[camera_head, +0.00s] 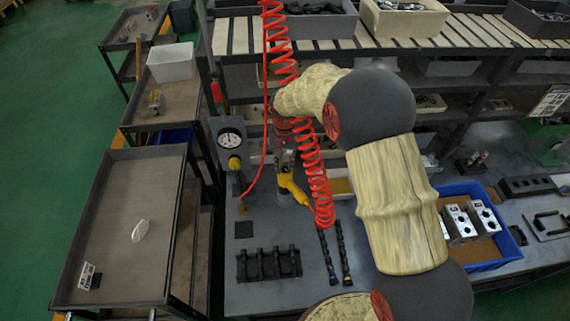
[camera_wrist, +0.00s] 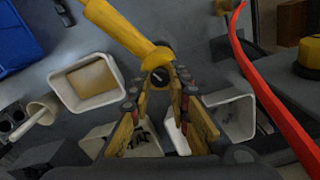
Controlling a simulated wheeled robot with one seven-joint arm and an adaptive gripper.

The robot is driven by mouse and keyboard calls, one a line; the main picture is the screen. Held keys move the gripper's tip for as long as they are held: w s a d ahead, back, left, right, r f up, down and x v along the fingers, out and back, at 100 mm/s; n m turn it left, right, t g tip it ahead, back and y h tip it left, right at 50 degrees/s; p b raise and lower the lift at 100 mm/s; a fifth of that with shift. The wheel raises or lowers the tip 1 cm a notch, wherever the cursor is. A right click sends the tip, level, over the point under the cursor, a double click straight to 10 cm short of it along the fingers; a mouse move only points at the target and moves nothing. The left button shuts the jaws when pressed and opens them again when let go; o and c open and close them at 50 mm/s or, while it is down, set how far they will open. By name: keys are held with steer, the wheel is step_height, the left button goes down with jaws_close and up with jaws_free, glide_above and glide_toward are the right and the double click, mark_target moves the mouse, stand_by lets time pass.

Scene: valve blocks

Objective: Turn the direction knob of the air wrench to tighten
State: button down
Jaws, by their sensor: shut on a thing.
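The yellow air wrench (camera_head: 293,187) hangs at the end of the red coiled hose in the head view, above the grey bench. In the wrist view its yellow body (camera_wrist: 120,27) slants in from the top left. The dark round direction knob (camera_wrist: 160,76) sits at its near end. My gripper (camera_wrist: 159,90) has its fingertips on either side of the knob and is shut on it. In the head view my gripper (camera_head: 284,155) is at the upper end of the wrench, and the knob is hidden there. The knob's marking is too small to read.
The red coiled hose (camera_head: 314,165) hangs close beside my arm. A pressure gauge (camera_head: 230,141) stands left of the wrench. A black rack (camera_head: 268,264) and two dark rods (camera_head: 343,252) lie on the bench. A blue bin (camera_head: 507,245) with metal blocks is at right.

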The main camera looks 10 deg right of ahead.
mark_target(285, 168)
stand_by(0.3)
steer(key=c, duration=1.7)
jaws_free()
steer(key=shift+o, duration=0.2)
step_height(285, 168, up, 12)
